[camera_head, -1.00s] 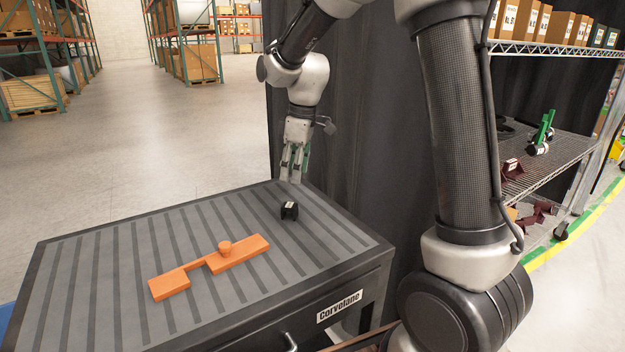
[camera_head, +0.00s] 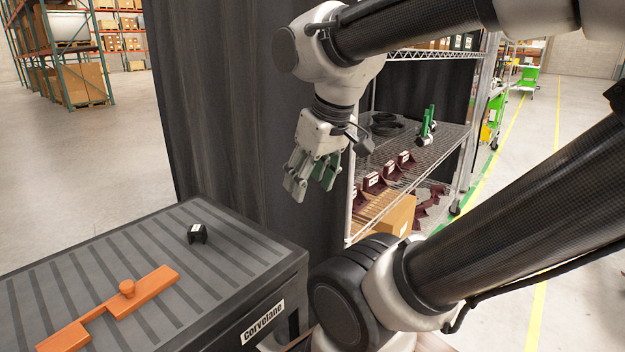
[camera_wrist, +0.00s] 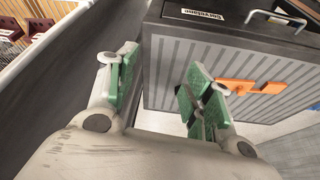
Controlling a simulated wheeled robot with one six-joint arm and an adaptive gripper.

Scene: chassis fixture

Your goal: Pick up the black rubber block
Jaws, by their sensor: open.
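The black rubber block (camera_head: 198,233) is a small dark piece with a notch and a pale label. It sits on the striped grey top of the cabinet (camera_head: 228,262), near its far right part. My gripper (camera_head: 312,178) is open and empty. It hangs in the air to the right of the cabinet, clear of the block and higher than it. In the wrist view my gripper (camera_wrist: 165,88) shows its green finger pads spread apart with nothing between them.
An orange fixture (camera_head: 152,284) with a knob lies on the cabinet top, left of the block. A wire shelf (camera_head: 405,150) with maroon brackets (camera_head: 375,183), a cardboard box and green-handled parts stands behind my gripper. A dark curtain (camera_head: 235,110) hangs behind the cabinet.

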